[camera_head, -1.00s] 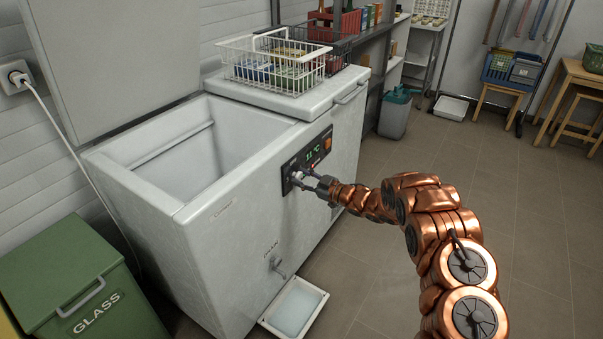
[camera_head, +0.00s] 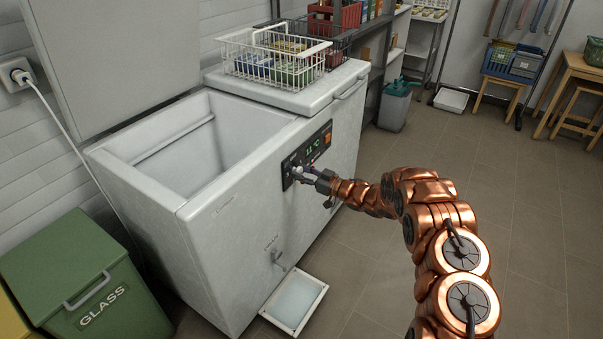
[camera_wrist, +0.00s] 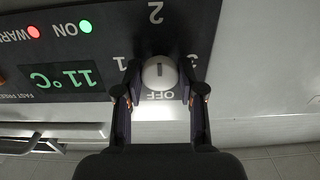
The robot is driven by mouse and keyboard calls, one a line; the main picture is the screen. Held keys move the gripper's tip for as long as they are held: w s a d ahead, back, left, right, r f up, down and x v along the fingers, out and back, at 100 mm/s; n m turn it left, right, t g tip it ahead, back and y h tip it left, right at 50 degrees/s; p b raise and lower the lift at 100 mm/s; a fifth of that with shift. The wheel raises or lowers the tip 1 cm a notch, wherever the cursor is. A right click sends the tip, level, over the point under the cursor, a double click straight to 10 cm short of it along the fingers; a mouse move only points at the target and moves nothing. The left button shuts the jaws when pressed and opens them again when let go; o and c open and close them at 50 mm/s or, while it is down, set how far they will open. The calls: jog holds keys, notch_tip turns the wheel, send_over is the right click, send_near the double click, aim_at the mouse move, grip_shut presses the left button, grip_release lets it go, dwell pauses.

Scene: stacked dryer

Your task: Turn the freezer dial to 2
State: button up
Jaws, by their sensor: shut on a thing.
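The chest freezer (camera_head: 235,215) has a dark control panel (camera_head: 318,150) on its front. In the wrist view the panel (camera_wrist: 205,20) appears upside down. The white round dial (camera_wrist: 158,72) has 2 above it, 1 at left, 3 at right and OFF below. A short dark mark on the dial lies along the line between OFF and 2; I cannot tell which end points. My gripper (camera_wrist: 159,84) is shut on the dial, one finger on each side. In the head view my gripper (camera_head: 305,173) is at the panel and largely hides the dial.
The freezer's left lid (camera_head: 120,60) stands open. A wire basket (camera_head: 272,60) sits on the closed right lid. A drain tap (camera_head: 278,258) and white tray (camera_head: 293,302) are below the panel. The green glass bin (camera_head: 85,275) is at left.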

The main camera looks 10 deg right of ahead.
jog(key=shift+d, duration=0.15)
jog(key=o, duration=0.9)
jog(key=shift+o, duration=1.2)
jog(key=v, duration=1.1)
jog(key=shift+s+d, duration=0.25)
jog(key=shift+s, duration=0.1)
